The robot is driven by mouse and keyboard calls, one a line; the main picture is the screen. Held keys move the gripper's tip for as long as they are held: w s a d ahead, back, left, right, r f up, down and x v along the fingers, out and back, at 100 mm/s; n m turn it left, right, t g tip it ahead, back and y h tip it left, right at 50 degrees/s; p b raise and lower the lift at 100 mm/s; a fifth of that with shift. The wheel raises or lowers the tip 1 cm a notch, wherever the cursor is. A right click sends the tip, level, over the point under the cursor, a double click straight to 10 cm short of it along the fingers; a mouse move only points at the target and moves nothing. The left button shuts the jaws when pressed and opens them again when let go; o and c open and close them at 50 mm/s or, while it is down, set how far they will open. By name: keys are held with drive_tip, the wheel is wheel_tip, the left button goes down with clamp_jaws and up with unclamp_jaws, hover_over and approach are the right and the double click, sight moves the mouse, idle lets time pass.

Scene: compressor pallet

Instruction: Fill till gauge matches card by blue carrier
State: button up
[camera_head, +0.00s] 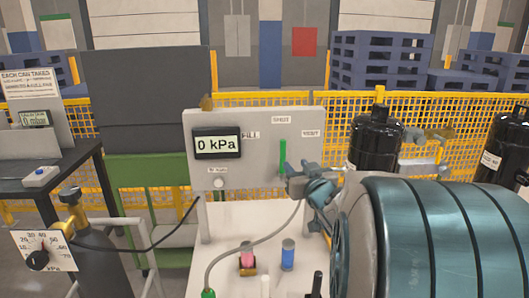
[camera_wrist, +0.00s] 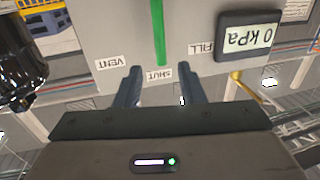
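A grey panel (camera_head: 240,180) carries a gauge (camera_head: 217,143) reading 0 kPa, also clear in the wrist view (camera_wrist: 248,37). Its green lever (camera_head: 283,157) stands upright, its tip at the SHUT label (camera_wrist: 158,73). FILL (camera_wrist: 193,48) and VENT (camera_wrist: 112,62) labels lie either side. My gripper (camera_wrist: 160,72) is open and empty, facing the panel, its fingers apart either side of the SHUT label in the picture. In the head view it is just right of the lever; contact cannot be told. A blue canister (camera_head: 288,254) stands on the white surface; no card by it is readable.
A pink item (camera_head: 247,258) on a yellow base stands left of the blue canister. A hose (camera_head: 250,243) curves across the panel's front. A kPa dial (camera_head: 42,250) is at lower left. Black tanks (camera_head: 376,143) and a yellow mesh fence (camera_head: 455,115) lie behind.

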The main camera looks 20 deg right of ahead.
sight(284, 152)
drive_tip(key=w, duration=0.7)
drive_tip(key=w+d, duration=0.1)
drive_tip(key=w, duration=0.3)
drive_tip(key=shift+p, duration=0.3)
clamp_jaws()
